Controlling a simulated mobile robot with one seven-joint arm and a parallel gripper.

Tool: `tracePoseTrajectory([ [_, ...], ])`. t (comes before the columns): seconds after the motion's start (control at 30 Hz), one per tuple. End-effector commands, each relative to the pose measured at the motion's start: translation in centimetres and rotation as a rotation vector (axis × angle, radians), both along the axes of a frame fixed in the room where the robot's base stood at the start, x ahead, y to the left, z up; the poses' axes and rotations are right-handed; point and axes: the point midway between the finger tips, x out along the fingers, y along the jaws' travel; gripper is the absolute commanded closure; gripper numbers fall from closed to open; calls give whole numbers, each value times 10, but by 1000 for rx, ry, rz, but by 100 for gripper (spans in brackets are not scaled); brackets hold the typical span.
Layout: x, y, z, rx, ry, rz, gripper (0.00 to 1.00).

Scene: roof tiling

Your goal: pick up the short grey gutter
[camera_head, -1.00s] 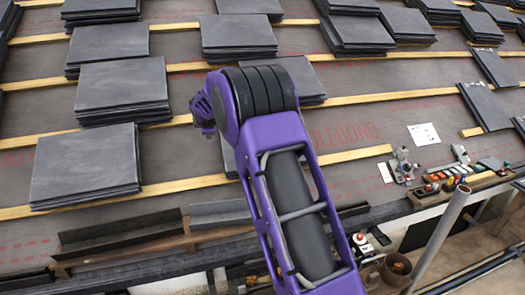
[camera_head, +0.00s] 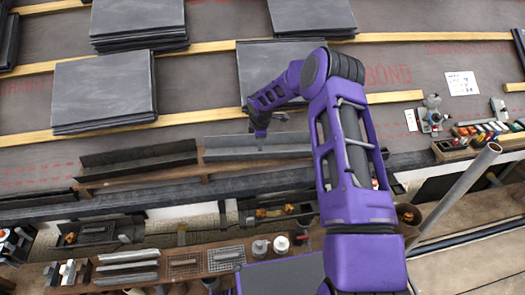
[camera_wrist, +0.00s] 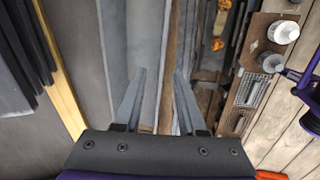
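The short grey gutter (camera_head: 285,152) lies lengthwise along a brown wooden ledge at the lower edge of the roof. A darker gutter (camera_head: 140,160) lies to its left on the same ledge. My gripper (camera_head: 260,134) points down above the left half of the grey gutter. In the wrist view my gripper (camera_wrist: 158,72) has its two fingers spread apart with nothing held. The grey gutter (camera_wrist: 146,45) runs up the picture below and between the fingers. I cannot tell the remaining height between fingertips and gutter.
Slate stacks (camera_head: 105,90) rest on wooden battens (camera_head: 190,116) above the gutters. Below is a bench with wire grids (camera_head: 226,258) and white cups (camera_head: 281,244). A grey pole (camera_head: 455,200) and a tool tray (camera_head: 465,146) are at the right.

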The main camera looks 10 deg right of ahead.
Motion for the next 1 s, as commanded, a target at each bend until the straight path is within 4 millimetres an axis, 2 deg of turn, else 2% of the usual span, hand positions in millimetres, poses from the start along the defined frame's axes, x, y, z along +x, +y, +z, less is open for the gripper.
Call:
tracePoseTrajectory([
  [0.03, 2, 0, -12, 1, 2, -1, 60],
  [0.1, 5, 0, -22, 1, 1, -1, 60],
  [0.37, 10, -2, -39, 1, -1, 0, 60],
  [0.63, 17, -8, -77, 2, -1, -1, 60],
  [0.73, 20, -8, -84, 1, -2, -1, 60],
  [1.0, 20, -8, -84, 1, -2, -1, 62],
])
